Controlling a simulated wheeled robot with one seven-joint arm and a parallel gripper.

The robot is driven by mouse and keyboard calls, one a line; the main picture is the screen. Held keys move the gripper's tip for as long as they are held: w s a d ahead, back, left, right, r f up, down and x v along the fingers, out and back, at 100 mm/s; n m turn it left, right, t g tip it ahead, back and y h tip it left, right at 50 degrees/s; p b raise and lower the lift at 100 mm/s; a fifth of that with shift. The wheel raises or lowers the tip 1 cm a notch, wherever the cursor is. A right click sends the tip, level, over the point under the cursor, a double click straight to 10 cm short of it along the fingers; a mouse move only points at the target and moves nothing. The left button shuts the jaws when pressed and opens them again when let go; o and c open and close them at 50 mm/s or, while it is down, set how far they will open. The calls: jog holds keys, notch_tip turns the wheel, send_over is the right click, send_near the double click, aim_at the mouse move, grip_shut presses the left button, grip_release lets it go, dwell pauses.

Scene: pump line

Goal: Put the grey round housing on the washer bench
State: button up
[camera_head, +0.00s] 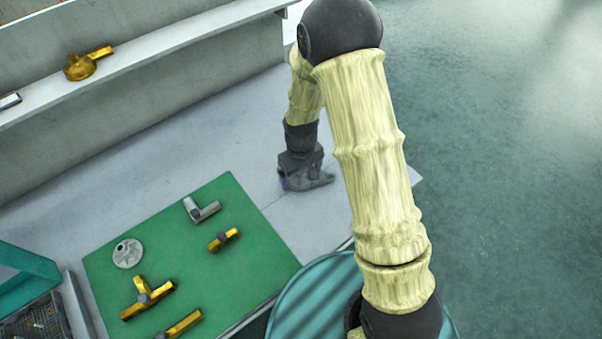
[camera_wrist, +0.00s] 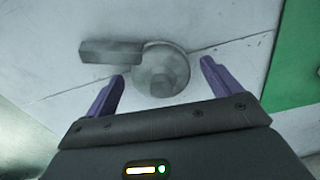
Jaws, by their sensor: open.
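The grey round housing (camera_wrist: 150,82) lies on the pale grey worktop in the wrist view, a disc with a raised round hub and a block-like spout pointing left. My gripper (camera_wrist: 162,72) is open, its two purple fingers on either side of the housing's near part; I cannot tell whether they touch it. In the head view my gripper (camera_head: 304,184) is low over the worktop right of the green mat, and the housing (camera_head: 322,180) shows partly beside it, the rest hidden. I cannot tell which surface is the washer bench.
The green mat (camera_head: 235,275) holds a grey disc (camera_head: 128,253), a grey pipe fitting (camera_head: 201,210) and several brass fittings. A brass housing (camera_head: 80,67) sits on the shelf (camera_head: 150,62) behind. A dark crate (camera_head: 38,322) is at lower left. Open floor lies at right.

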aim_at(301, 172)
notch_tip(301, 172, up, 12)
dwell(0.4)
jog(key=shift+f, duration=0.15)
jog(key=s+d+r+m+t, duration=0.2)
jog(key=s+d+r+m, duration=0.3)
jog(key=s+d, duration=0.6)
jog(key=shift+s+d+r+m+t, duration=0.2)
jog(key=shift+s+d+m+t, duration=0.1)
jog(key=shift+d+m, duration=0.15)
jog(key=p+v, duration=0.2)
jog(key=w+p+v, duration=0.1)
jog(key=p+v, duration=0.1)
jog(key=shift+r, duration=0.5)
